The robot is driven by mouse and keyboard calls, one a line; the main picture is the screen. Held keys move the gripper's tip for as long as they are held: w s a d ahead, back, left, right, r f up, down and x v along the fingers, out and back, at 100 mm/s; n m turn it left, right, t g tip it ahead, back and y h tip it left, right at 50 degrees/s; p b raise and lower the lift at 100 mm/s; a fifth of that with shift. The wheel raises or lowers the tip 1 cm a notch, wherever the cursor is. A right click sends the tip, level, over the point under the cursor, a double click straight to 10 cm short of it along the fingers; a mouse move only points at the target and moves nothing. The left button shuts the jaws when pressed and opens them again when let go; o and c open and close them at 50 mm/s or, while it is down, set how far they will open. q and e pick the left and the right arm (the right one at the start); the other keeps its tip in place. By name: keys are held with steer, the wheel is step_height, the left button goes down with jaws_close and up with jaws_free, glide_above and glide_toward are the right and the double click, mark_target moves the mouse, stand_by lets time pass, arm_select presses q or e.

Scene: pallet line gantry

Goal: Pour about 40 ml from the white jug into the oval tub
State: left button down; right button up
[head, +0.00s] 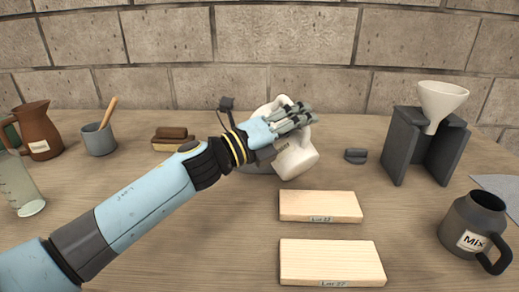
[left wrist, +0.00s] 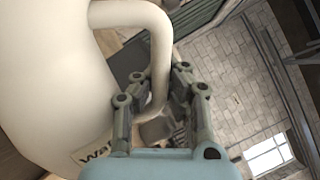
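The white jug (head: 297,160) is tilted in the middle of the table, raised beside and over a grey tub (head: 256,168). Most of the tub is hidden behind my left arm and the jug, so its oval shape and contents cannot be made out. My left gripper (head: 292,117) is at the jug's handle. In the left wrist view its fingers (left wrist: 158,95) are closed around the handle, and the jug's white body (left wrist: 55,75) with a partly hidden label starting "Wa" fills the left side. No stream of liquid is visible. My right gripper is not in view.
Two wooden boards (head: 320,207) lie in front. A dark "Mix" mug (head: 472,225) and a white funnel (head: 441,100) on a grey stand (head: 405,145) are right. A brown pitcher (head: 38,125), grey cup (head: 98,140), brush (head: 170,134) and clear cylinder (head: 18,185) are left.

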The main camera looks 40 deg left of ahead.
mark_target(312, 152)
arm_select(q)
steer(key=shift+w+a+r+n, duration=0.1)
steer(key=shift+a+r+n, duration=0.1)
steer(key=shift+n, duration=0.2)
steer(key=shift+d, duration=0.6)
steer(key=shift+s+d, duration=0.35)
steer(key=shift+d, duration=0.5)
stand_by(0.7)
steer(key=shift+d+f, duration=0.2)
steer(key=shift+d, duration=0.05)
steer(key=shift+s+d+f+m+g+h, duration=0.2)
steer(key=shift+d+m+g, duration=0.1)
steer(key=shift+m, duration=0.75)
steer(key=shift+s+d+f+m+g+h, duration=0.1)
steer(key=shift+d+f+m+g, duration=0.2)
steer(key=shift+m, duration=0.7)
steer(key=shift+s+d+f+m+g+h, duration=0.15)
steer(key=shift+d+m, duration=0.2)
steer(key=shift+m, duration=0.7)
